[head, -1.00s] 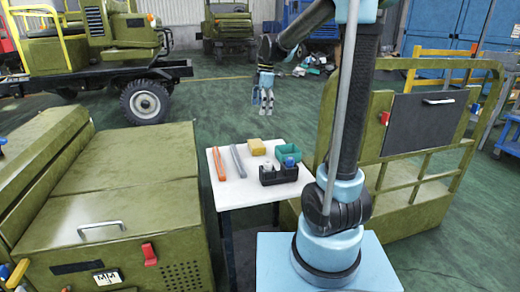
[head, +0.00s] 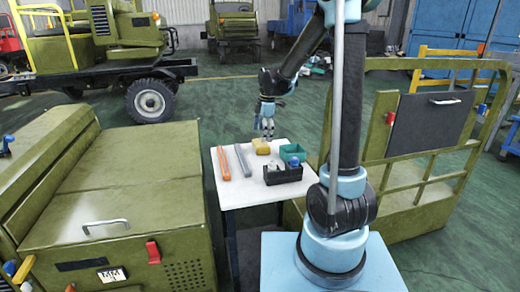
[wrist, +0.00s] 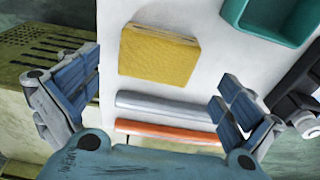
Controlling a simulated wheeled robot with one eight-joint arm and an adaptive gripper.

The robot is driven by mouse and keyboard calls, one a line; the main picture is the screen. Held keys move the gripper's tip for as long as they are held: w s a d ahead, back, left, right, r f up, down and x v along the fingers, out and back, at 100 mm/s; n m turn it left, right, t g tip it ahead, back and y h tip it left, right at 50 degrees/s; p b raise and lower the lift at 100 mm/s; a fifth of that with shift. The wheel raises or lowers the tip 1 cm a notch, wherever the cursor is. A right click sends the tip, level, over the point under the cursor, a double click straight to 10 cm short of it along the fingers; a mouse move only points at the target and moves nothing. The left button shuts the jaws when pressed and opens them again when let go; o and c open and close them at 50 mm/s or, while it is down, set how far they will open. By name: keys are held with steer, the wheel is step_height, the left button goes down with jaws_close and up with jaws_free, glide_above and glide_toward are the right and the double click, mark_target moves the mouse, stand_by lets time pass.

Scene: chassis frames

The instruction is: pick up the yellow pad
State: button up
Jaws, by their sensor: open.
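The yellow pad (head: 261,146) lies flat near the far edge of a small white table (head: 243,194). In the wrist view the pad (wrist: 160,55) is a yellow block with a tan edge, beyond my fingers and fully visible. My gripper (head: 267,138) hangs above the far end of the table, just over the pad in the head view. In the wrist view my gripper (wrist: 155,100) has its two blue-padded fingers spread wide with nothing held between them. It does not appear to touch the pad.
An orange bar (head: 223,163) and a grey bar (head: 242,160) lie left of the pad. A teal bin (head: 292,152) and a black tape dispenser (head: 283,175) stand to its right. A green cabinet (head: 110,215) flanks the table on the left, a green railed frame (head: 430,180) on the right.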

mark_target(261, 144)
steer(key=shift+a+f, duration=0.2)
steer(key=shift+f, duration=1.1)
steer(key=shift+a+f, duration=0.15)
steer(key=shift+f, duration=1.15)
steer(key=c, duration=1.1)
steer(key=shift+o, duration=0.2)
steer(key=shift+r, duration=0.1)
step_height(261, 144, up, 10)
steer(key=shift+f, duration=0.1)
